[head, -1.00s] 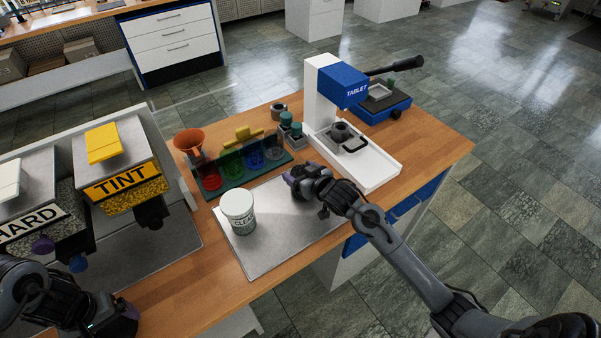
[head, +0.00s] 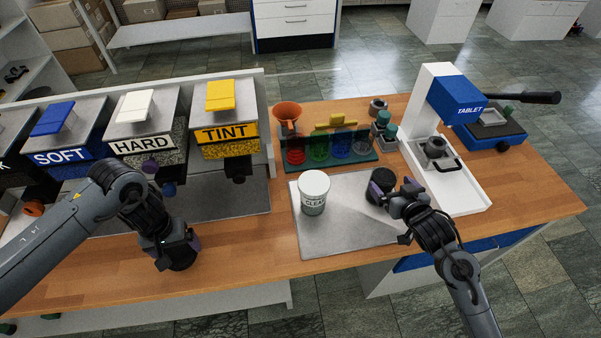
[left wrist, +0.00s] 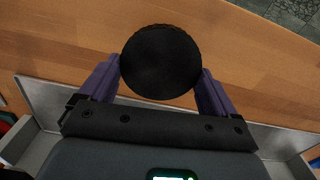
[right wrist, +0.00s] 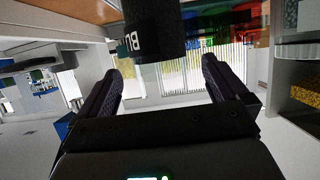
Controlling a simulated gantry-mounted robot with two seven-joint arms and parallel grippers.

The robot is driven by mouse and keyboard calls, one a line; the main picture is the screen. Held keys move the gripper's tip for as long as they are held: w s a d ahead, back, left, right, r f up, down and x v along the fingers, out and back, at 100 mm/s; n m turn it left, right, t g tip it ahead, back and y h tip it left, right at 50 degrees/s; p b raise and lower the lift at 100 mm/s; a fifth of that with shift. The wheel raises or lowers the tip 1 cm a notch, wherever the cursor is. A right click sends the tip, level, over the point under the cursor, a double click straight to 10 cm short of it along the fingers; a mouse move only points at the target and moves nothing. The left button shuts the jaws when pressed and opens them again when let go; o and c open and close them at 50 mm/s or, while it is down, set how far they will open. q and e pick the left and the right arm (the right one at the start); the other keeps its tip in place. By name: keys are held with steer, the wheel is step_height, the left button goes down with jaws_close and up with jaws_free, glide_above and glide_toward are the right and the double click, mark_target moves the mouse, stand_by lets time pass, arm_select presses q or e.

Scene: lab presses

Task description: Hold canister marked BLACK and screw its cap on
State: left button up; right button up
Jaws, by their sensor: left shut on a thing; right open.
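The black canister (head: 378,191) stands on the grey mat's right part in the head view. In the right wrist view, the canister (right wrist: 155,30) shows part of a white label reading "BL", just ahead of the fingertips. My right gripper (head: 391,190) is open beside it; its fingers (right wrist: 160,70) show apart. My left gripper (head: 180,250) is shut on a round black cap over the wooden bench front, well left of the canister. The left wrist view shows the cap (left wrist: 161,62) as a ridged-edge disc between both fingers. The canister's top is hard to make out.
A white tub marked CLEA… (head: 314,193) stands on the mat (head: 345,225) between the grippers. Behind are a rack of coloured cups (head: 330,148) and an orange funnel (head: 288,113). The TABLET press (head: 450,150) is at right; SOFT, HARD and TINT dispensers (head: 226,135) are at left.

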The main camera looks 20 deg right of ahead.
arm_select(q)
steer(key=shift+r+p, duration=0.4)
steer(key=shift+r, duration=0.1)
arm_select(e)
steer(key=v, duration=0.5)
steer(key=shift+s+r, duration=0.15)
steer(key=shift+s, duration=0.2)
steer(key=s+a+f+n+g, duration=0.1)
steer(key=s+a+f+g, duration=0.2)
steer(key=s, duration=0.4)
steer(key=s+a+f+n+g+y, duration=0.1)
steer(key=s+a+f+g, duration=0.2)
steer(key=s+a, duration=0.3)
steer(key=s+a+f+n+g, duration=0.1)
steer(key=s+a+f+g, duration=0.2)
steer(key=s, duration=0.6)
step_height(320, 180, down, 3)
steer(key=a, duration=0.2)
steer(key=shift+a+r+g, duration=0.2)
steer(key=shift+a+g, duration=0.15)
steer(key=shift+g, duration=0.05)
arm_select(q)
steer(key=shift+r, duration=0.1)
arm_select(e)
steer(key=shift+r, duration=0.1)
